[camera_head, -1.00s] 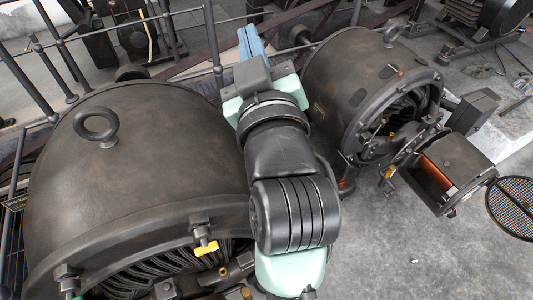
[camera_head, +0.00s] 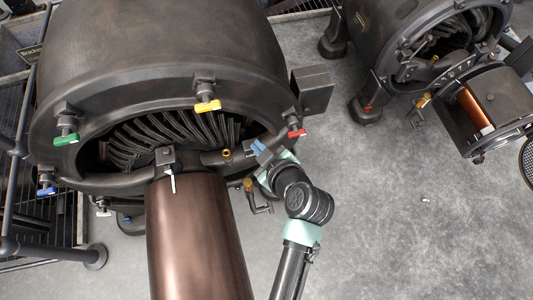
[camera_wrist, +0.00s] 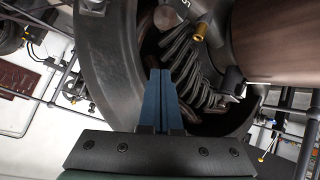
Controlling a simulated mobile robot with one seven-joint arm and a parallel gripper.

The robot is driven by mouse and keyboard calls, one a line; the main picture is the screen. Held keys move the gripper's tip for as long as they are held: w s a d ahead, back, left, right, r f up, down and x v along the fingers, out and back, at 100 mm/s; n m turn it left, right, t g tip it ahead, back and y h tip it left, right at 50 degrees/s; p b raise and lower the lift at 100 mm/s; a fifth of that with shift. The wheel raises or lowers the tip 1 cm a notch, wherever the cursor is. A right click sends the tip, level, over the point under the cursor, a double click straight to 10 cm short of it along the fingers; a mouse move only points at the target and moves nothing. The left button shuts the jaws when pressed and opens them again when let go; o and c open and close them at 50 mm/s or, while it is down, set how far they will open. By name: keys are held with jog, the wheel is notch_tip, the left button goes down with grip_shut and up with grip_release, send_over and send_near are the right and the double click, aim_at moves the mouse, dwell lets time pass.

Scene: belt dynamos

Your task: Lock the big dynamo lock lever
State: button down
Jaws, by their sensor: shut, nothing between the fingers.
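The big dynamo (camera_head: 170,45) fills the upper left of the head view, its front opening showing dark coils. A small pale lever (camera_head: 173,183) hangs down from a dark block above the brown cylinder (camera_head: 195,240); I cannot tell for sure if it is the lock lever. A brass-knobbed crank (camera_head: 260,205) sits right of the cylinder. My gripper (camera_head: 258,148) is at the right side of the opening, close to the red handle (camera_head: 297,133). In the wrist view its blue fingers (camera_wrist: 160,95) are together and empty, in front of the rim and coils.
Yellow (camera_head: 208,106), green (camera_head: 66,139) and blue (camera_head: 46,190) handles sit around the rim. Railings (camera_head: 60,260) run along the left.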

jog(key=shift+w+d+f+b, duration=0.15)
jog(key=shift+w+d+f, duration=0.05)
jog(key=shift+f, duration=0.6)
jog(key=shift+w+d+f+b, duration=0.15)
jog(key=shift+f, duration=0.6)
jog(key=shift+w+d+f+b, duration=0.15)
jog(key=shift+w+d+f, duration=0.05)
jog(key=shift+f, duration=0.6)
